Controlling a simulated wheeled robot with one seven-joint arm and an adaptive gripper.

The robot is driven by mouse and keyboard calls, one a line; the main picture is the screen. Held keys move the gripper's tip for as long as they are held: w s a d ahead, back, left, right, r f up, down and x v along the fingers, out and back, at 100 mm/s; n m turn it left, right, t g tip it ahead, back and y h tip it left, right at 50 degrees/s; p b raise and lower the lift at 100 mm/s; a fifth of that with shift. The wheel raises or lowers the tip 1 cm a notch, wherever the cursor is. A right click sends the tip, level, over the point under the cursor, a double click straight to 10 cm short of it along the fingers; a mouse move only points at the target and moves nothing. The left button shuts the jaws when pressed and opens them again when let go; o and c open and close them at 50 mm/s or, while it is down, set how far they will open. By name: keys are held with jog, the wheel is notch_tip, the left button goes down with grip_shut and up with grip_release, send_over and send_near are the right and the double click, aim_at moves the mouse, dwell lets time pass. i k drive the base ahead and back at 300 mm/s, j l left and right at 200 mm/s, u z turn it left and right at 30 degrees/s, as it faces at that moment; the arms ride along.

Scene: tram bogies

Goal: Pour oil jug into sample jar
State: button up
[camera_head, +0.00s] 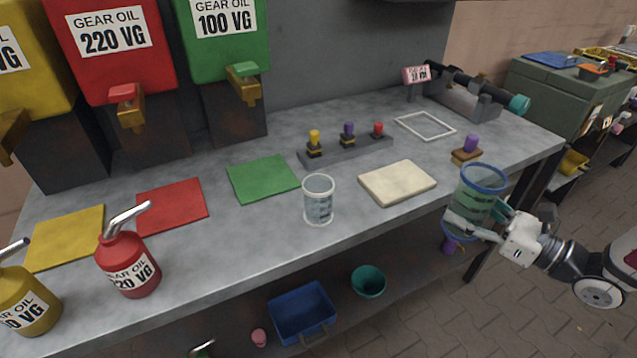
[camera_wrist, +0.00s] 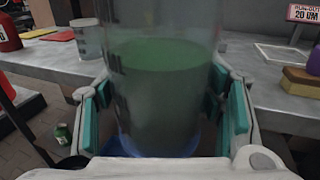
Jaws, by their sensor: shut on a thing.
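My gripper (camera_head: 478,220) is shut around a clear jar (camera_head: 474,188) with a blue rim and green liquid inside. It holds the jar roughly upright at the bench's front right. The jar also fills the middle of the wrist view (camera_wrist: 160,85), between the teal finger pads. A second clear jar (camera_head: 318,200) with dark markings and a pale rim stands on the bench and looks empty. A red oil jug (camera_head: 128,265) marked 220 VG and a yellow oil jug (camera_head: 28,300) stand at the bench's front left. A green item (camera_head: 203,350) with a metal spout shows partly at the bottom edge.
Yellow, red (camera_head: 172,205) and green (camera_head: 262,178) mats lie on the bench below matching gear oil tanks. A cream pad (camera_head: 397,183), a white square frame (camera_head: 425,125) and a rack of knobs (camera_head: 346,148) are nearby. A blue bin (camera_head: 302,312) and teal bowl (camera_head: 368,282) sit below.

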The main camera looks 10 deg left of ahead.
aim_at(317, 190)
jog(key=k+j, duration=0.15)
jog(key=j, duration=0.25)
jog(key=k+j+u, duration=0.1)
jog(key=j, duration=0.3)
jog(key=k+j, duration=0.15)
jog(key=j, duration=0.25)
